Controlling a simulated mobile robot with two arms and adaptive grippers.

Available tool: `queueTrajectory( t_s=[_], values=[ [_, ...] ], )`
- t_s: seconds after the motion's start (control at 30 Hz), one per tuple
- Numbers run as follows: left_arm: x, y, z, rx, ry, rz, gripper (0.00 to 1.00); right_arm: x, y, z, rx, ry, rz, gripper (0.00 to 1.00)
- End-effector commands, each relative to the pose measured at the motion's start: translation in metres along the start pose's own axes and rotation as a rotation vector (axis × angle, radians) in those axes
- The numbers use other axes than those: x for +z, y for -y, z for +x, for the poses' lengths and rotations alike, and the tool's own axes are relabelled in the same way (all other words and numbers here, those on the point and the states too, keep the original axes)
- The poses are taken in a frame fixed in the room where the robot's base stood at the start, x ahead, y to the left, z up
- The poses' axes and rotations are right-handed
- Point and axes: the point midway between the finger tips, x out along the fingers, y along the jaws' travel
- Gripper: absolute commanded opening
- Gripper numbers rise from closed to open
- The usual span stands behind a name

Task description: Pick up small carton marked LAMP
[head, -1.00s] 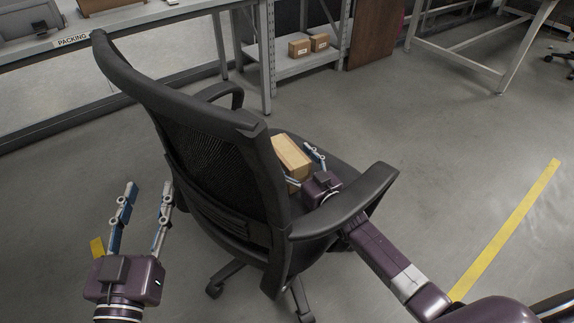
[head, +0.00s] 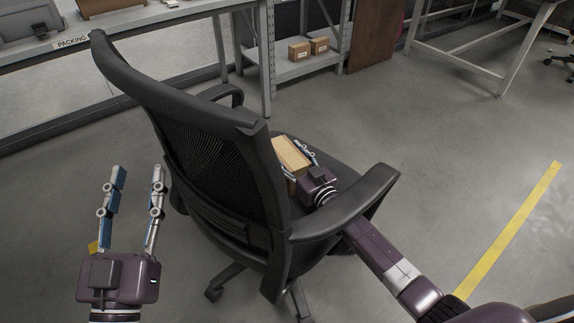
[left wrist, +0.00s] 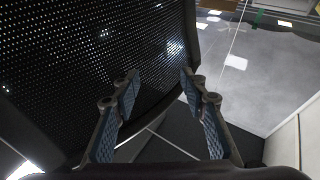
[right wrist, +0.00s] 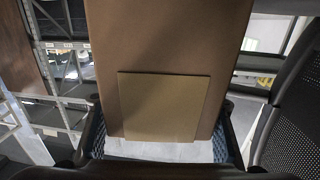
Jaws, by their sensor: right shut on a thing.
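A small brown carton (head: 290,154) sits on the seat of the black office chair, partly hidden behind the backrest. No LAMP marking can be read on the faces I see. My right gripper (head: 297,162) reaches over the chair's right armrest and is shut on the carton. In the right wrist view the carton (right wrist: 165,40) fills the middle, between the blue finger pads. My left gripper (head: 132,185) is open and empty to the left of the chair. In the left wrist view its fingers (left wrist: 160,85) are spread in front of the mesh backrest.
The office chair (head: 215,160) stands between my arms; its armrest (head: 345,205) is close to my right arm. A packing table (head: 130,20) is at the back left. Two small cartons (head: 299,50) sit on a shelf behind. Open floor lies right, with a yellow line (head: 510,225).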

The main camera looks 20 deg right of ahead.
Motion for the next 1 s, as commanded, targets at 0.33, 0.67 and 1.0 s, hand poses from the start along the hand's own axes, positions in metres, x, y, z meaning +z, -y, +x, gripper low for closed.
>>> queueTrajectory(
  t_s=[0.33,0.67,1.0],
  values=[
    [0.000,0.000,0.000,0.000,0.001,0.000,0.40,-0.002,0.000,0.000,-0.001,-0.005,-0.001,0.14],
    [0.015,0.002,-0.001,-0.005,0.075,0.002,0.40,-0.007,0.000,0.001,0.000,-0.005,-0.001,0.14],
    [0.050,0.007,-0.009,-0.013,0.242,0.007,0.40,-0.014,-0.001,0.002,0.001,-0.005,0.000,0.14]
  ],
)
